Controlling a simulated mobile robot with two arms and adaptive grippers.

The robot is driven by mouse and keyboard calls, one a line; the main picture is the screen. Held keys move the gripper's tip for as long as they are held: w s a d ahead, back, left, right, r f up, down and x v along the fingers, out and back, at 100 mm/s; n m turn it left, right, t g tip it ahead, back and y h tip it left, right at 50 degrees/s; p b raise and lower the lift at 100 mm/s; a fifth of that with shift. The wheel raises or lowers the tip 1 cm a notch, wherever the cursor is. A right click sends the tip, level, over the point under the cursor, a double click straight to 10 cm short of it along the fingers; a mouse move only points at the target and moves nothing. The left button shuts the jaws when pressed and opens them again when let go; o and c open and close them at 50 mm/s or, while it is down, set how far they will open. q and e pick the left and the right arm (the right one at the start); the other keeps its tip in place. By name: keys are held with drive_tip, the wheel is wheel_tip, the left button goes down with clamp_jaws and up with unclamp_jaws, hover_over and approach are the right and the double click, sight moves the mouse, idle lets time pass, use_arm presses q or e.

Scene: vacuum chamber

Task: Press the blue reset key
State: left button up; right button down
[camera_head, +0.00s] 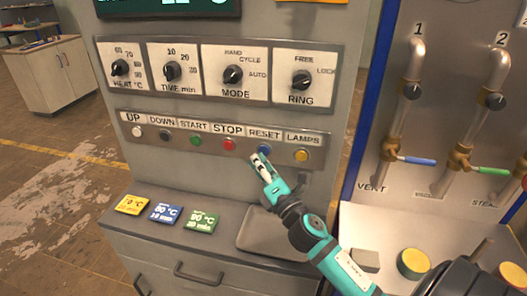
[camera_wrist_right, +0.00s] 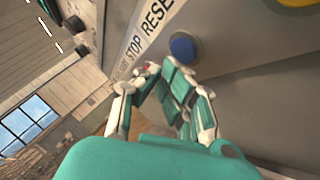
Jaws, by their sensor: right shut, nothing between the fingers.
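The blue reset key (camera_head: 264,149) is a round button under the RESET label on the lower button strip of the grey control panel. It also shows in the right wrist view (camera_wrist_right: 184,47), just beyond the fingertips. My right gripper (camera_head: 258,159) is shut and empty, its tips just below the blue key in the head view. In the right wrist view the gripper (camera_wrist_right: 153,72) has its tips close to the key; I cannot tell whether they touch it. The key's surface is uncovered in the wrist view. My left gripper is not in view.
The red STOP button (camera_head: 229,144) is left of the blue key and the yellow LAMPS button (camera_head: 301,155) is right. Four-knob row (camera_head: 232,75) sits above. Coloured cards (camera_head: 166,213) and a grey tray (camera_head: 270,236) lie on the ledge below. Valves (camera_head: 405,159) stand at right.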

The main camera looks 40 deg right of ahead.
drive_tip(key=shift+w+d, duration=0.2)
drive_tip(key=shift+d, duration=0.1)
drive_tip(key=shift+w+d, duration=0.3)
drive_tip(key=shift+d, duration=0.05)
idle(0.7)
drive_tip(key=shift+a, duration=0.1)
drive_tip(key=shift+s+a, duration=0.55)
drive_tip(key=shift+s, duration=0.05)
drive_tip(key=s+a, duration=0.3)
drive_tip(key=shift+s+a, duration=0.1)
drive_tip(key=shift+a, duration=0.3)
idle(0.3)
idle(0.8)
